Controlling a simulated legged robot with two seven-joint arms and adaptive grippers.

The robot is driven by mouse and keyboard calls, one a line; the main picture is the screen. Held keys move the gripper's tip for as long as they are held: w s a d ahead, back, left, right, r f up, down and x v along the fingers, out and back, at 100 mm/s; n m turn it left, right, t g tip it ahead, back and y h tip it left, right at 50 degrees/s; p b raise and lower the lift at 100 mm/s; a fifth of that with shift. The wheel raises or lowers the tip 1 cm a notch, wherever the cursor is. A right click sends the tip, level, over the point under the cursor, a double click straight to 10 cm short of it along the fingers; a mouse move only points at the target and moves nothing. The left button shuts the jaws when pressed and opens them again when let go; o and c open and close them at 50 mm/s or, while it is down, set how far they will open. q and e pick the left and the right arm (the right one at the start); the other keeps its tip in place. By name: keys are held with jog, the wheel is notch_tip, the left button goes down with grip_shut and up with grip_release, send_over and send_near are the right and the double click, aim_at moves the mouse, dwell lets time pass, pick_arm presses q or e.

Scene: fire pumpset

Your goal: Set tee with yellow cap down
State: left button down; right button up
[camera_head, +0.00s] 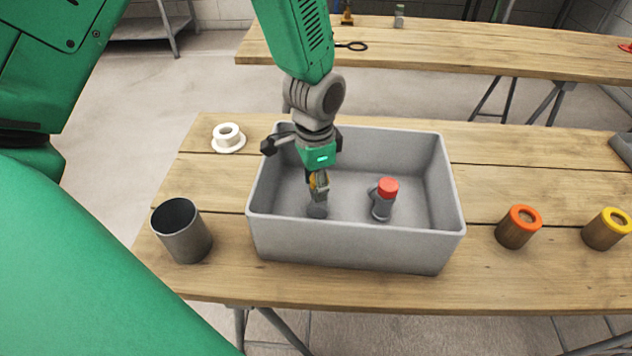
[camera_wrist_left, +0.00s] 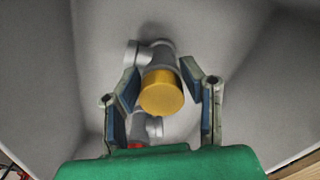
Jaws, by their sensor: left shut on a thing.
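The tee with yellow cap (camera_head: 317,211) is inside the grey bin, left of its middle, its grey body low near the bin floor. My left gripper (camera_head: 318,185) reaches down into the bin from above and is shut on this tee, hiding most of the yellow cap in the head view. In the left wrist view the yellow cap (camera_wrist_left: 161,95) shows between the two fingers. I cannot tell whether the tee touches the bin floor. My right gripper is not in view.
The grey bin (camera_head: 350,246) stands on a wooden table. A red-capped tee (camera_head: 383,200) stands in it, right of my gripper. A grey cup (camera_head: 182,231) and white flanged part (camera_head: 228,138) lie left; orange-topped (camera_head: 518,227) and yellow-topped (camera_head: 606,229) cylinders stand right.

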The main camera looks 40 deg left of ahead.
pick_arm(q)
jog(key=c, duration=1)
grip_release()
notch_tip(320, 180, up, 12)
jog(key=p, duration=0.1)
jog(key=shift+r, duration=0.1)
